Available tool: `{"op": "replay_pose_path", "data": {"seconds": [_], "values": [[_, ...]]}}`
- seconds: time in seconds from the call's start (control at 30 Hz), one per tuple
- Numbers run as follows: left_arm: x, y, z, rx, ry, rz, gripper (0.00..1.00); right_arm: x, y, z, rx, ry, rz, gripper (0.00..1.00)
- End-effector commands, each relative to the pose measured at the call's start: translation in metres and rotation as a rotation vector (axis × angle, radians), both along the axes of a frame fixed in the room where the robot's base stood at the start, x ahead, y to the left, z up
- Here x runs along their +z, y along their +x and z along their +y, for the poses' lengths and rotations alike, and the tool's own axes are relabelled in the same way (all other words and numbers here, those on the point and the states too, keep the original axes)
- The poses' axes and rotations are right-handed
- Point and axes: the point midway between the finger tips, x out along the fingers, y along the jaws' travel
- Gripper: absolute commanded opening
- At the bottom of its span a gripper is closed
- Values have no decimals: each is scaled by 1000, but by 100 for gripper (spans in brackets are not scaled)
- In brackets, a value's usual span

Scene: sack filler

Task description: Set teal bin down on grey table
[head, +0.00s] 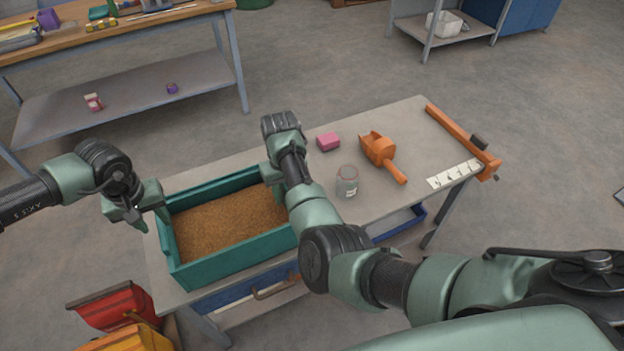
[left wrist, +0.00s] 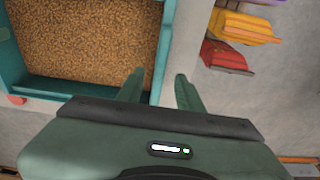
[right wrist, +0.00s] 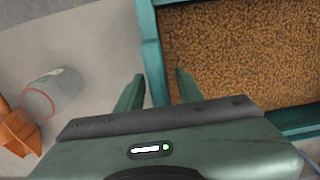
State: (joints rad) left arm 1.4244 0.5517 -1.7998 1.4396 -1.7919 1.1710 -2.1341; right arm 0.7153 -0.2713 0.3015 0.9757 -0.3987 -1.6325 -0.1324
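The teal bin (head: 235,262), filled with brown grain (head: 225,222), appears to rest upright on the left part of the grey table (head: 405,135). My left gripper (head: 148,200) is at the bin's left wall. In the left wrist view its fingers (left wrist: 160,80) are apart on either side of the wall, with gaps showing. My right gripper (head: 275,180) is at the bin's right wall, partly hidden by its own arm in the head view. In the right wrist view its fingers (right wrist: 157,82) are also apart, astride the wall (right wrist: 151,55), not pressed on it.
Right of the bin on the table are a glass jar (head: 347,181), a pink block (head: 328,141), an orange scoop (head: 381,154) and an orange clamp-like bar (head: 460,138). Red (head: 110,307) and yellow (head: 130,340) bins stand at front left. A wooden workbench (head: 130,22) is behind.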

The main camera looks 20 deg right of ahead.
Motion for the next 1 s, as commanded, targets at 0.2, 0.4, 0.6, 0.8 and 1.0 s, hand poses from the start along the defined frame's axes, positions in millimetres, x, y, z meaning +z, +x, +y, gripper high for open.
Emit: {"op": "replay_pose_path", "data": {"seconds": [0.2,0.4,0.6,0.8,1.0], "values": [[0,0,0,0,0,0,36,50,1,0,-1,-1,-5,36],[-1,0,0,0,0,0,36,79,1,0,0,-1,-3,36],[-1,0,0,0,0,0,36,88,0,0,0,-1,0,36],[-1,0,0,0,0,0,36,88,0,0,0,0,0,36],[-1,0,0,0,0,0,40,88,0,0,0,0,0,36]]}}
